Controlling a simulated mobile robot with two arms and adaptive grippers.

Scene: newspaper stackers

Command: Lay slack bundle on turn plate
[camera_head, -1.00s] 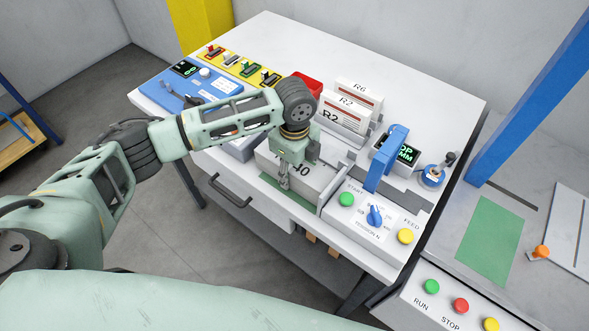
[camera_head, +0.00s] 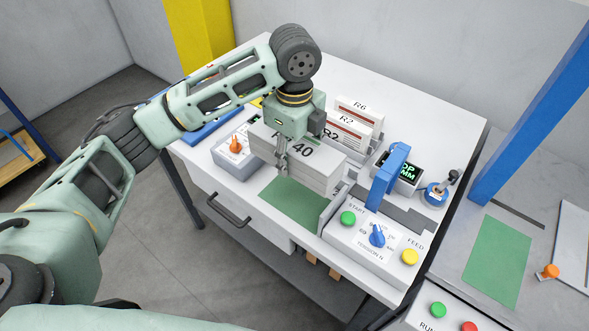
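My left gripper (camera_head: 282,165) is shut on the near edge of a grey-white bundle (camera_head: 318,168) with a dark printed label ending in "40". The bundle is held roughly level above a green patch (camera_head: 292,203) on the white table. The gripper and wrist hide part of its label and far left end. Another green patch (camera_head: 497,262) lies bare on the grey surface at the right; no label shows which thing is the turn plate. My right gripper is not in view.
A control box (camera_head: 375,245) with a blue arch (camera_head: 388,178) stands right of the bundle. A blue post (camera_head: 535,110) rises at right.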

